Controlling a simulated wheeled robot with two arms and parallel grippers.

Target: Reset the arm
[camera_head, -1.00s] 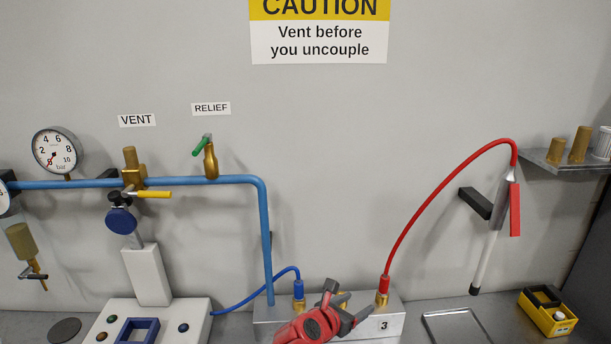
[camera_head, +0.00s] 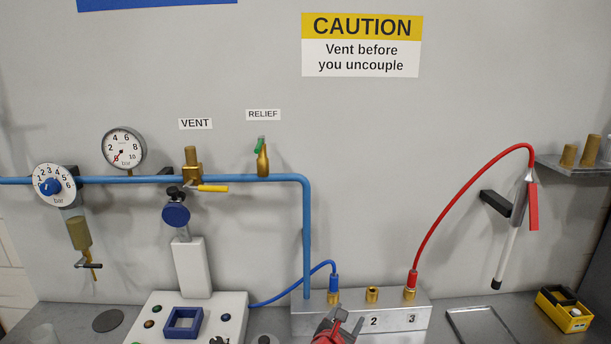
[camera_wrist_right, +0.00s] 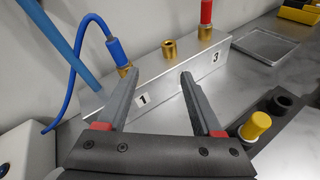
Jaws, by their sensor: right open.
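My right gripper (camera_head: 341,327) is at the bottom of the head view, in front of the silver manifold block (camera_head: 450,310). In the right wrist view its two grey fingers (camera_wrist_right: 157,88) are spread apart with nothing between them. The manifold (camera_wrist_right: 155,82) lies beyond the fingertips there, with labels 1 and 3 showing. A blue hose plug (camera_head: 333,283) sits on its left port, and a red hose plug (camera_head: 411,279) on its right port. The middle brass port (camera_head: 372,295) is bare. My left gripper does not show.
A white base with a blue square frame (camera_head: 170,334) stands left of the manifold. A shallow metal tray (camera_head: 452,318) and a yellow box (camera_head: 562,318) are to the right. Blue pipework (camera_head: 240,178) with gauges runs along the wall. In the wrist view, a dark holder (camera_wrist_right: 272,126) has a yellow-capped fitting (camera_wrist_right: 257,123).

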